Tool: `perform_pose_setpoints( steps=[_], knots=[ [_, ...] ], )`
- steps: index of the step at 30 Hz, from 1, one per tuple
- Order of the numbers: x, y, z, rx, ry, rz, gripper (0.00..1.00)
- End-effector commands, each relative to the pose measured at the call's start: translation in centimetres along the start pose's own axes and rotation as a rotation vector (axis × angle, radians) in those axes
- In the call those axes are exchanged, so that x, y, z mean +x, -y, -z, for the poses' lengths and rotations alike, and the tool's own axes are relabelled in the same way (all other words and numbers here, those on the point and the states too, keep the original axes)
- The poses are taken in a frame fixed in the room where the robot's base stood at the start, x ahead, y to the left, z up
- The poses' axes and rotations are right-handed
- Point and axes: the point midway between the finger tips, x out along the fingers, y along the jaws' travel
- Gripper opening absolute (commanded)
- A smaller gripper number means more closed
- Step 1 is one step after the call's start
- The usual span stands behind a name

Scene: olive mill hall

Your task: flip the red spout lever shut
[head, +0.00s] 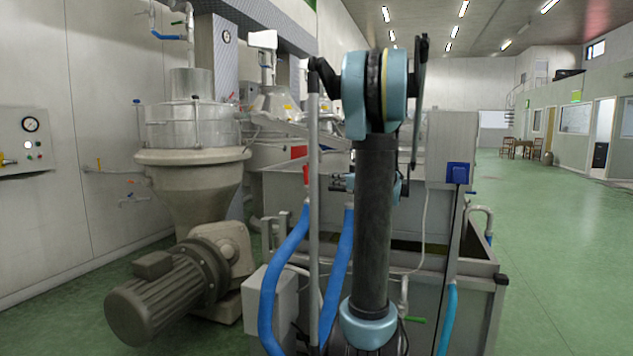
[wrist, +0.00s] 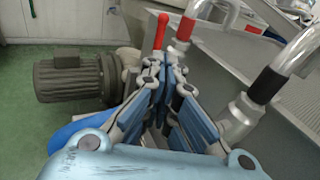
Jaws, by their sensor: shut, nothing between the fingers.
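The red spout lever (wrist: 160,31) stands nearly upright in the wrist view, just beyond my fingertips and slightly to their left. Its lower end is hidden behind my fingers. A clear curved spout with a red band (wrist: 185,28) rises right beside it. My gripper (wrist: 171,66) is shut and empty, its fingertips just below the lever in the picture. I cannot tell whether they touch it. In the head view, a small red upright piece (head: 306,174) shows beside the grey pole, perhaps the same lever.
A second clear pipe with a black band (wrist: 267,86) stands close at the right in the wrist view. A grey motor (wrist: 70,78) lies left. Blue hoses (head: 287,280) run down in front of the metal tank (head: 470,262). Green floor (head: 560,250) is open at right.

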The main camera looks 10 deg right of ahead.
Motion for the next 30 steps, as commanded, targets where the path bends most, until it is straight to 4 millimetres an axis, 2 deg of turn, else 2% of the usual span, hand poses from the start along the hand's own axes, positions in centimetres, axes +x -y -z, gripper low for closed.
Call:
perform_pose_setpoints(
  steps=[5, 21, 30],
  knots=[
    [1.7, 0.0, 0.0, 0.0, 0.0, -0.002, 0.0],
    [10.9, -0.1, 0.0, -0.001, 0.0, -0.003, 0.0],
    [13.6, 0.0, 0.0, -0.001, -0.001, 0.0, 0.0]
  ],
)
